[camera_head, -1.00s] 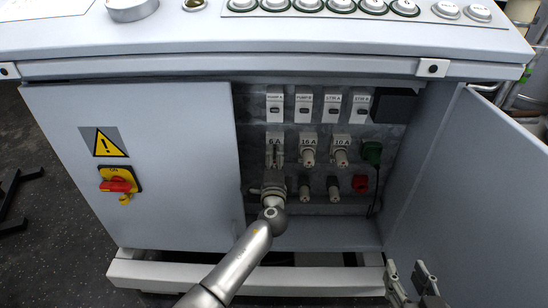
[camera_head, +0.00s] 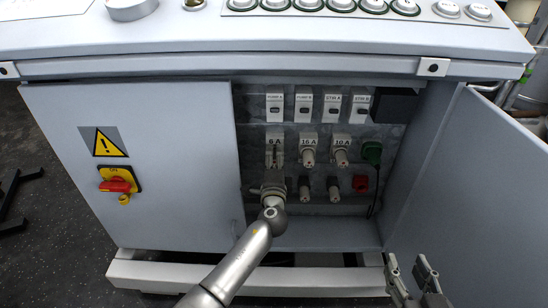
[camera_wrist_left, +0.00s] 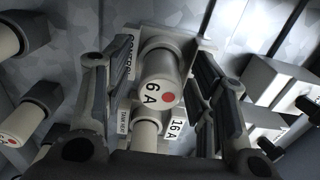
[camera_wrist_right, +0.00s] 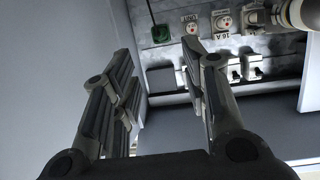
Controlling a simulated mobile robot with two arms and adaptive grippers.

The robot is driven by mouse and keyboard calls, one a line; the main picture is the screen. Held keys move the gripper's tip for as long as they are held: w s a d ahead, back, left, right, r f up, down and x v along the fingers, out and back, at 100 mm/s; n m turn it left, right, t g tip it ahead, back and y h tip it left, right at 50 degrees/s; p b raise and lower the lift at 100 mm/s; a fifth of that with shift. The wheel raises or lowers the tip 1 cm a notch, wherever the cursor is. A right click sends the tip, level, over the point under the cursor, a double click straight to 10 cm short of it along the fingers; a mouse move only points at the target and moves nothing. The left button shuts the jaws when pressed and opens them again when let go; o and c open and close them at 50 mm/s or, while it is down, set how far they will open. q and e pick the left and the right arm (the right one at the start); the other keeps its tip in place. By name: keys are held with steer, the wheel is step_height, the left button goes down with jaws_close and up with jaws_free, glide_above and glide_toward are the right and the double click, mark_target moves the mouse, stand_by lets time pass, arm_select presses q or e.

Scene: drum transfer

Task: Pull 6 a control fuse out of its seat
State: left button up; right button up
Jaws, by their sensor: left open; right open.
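The 6 A control fuse (camera_wrist_left: 158,88) is a pale cylinder with a red dot and a "6 A" mark on its end. In the left wrist view it stands in its seat between the two fingers of my left gripper (camera_head: 273,172). The fingers are open on either side of it, with a visible gap at least on the right. In the head view the gripper mostly hides the fuse below the 6 A label (camera_head: 274,141). My right gripper (camera_head: 411,276) is open and empty, low at the right by the open door; its fingers also show in the right wrist view (camera_wrist_right: 165,85).
The 16 A fuse (camera_head: 309,155) and 10 A fuse (camera_head: 341,155) sit to the right, with more holders below. Green (camera_head: 372,152) and red (camera_head: 360,184) parts are further right. The left door (camera_head: 170,210) and open right door (camera_head: 475,190) flank the opening.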

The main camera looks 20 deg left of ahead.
mark_target(275, 164)
steer(key=shift+r, duration=0.15)
stand_by(0.4)
steer(key=shift+w+a+r+t, duration=0.1)
steer(key=shift+w+r+t, duration=0.05)
steer(key=shift+r+t, duration=0.15)
arm_select(q)
steer(key=shift+c, duration=0.3)
jaws_close()
steer(key=shift+s, duration=0.1)
steer(key=shift+s+d, duration=0.2)
steer(key=shift+s, duration=0.45)
steer(key=shift+p+v, duration=0.35)
steer(key=shift+v, duration=1.9)
arm_select(e)
steer(key=s+d+f+g, duration=0.1)
steer(key=s+f+g, duration=0.2)
steer(key=f, duration=0.2)
steer(key=shift+d+f+g+h, duration=0.3)
steer(key=shift+d+h, duration=0.1)
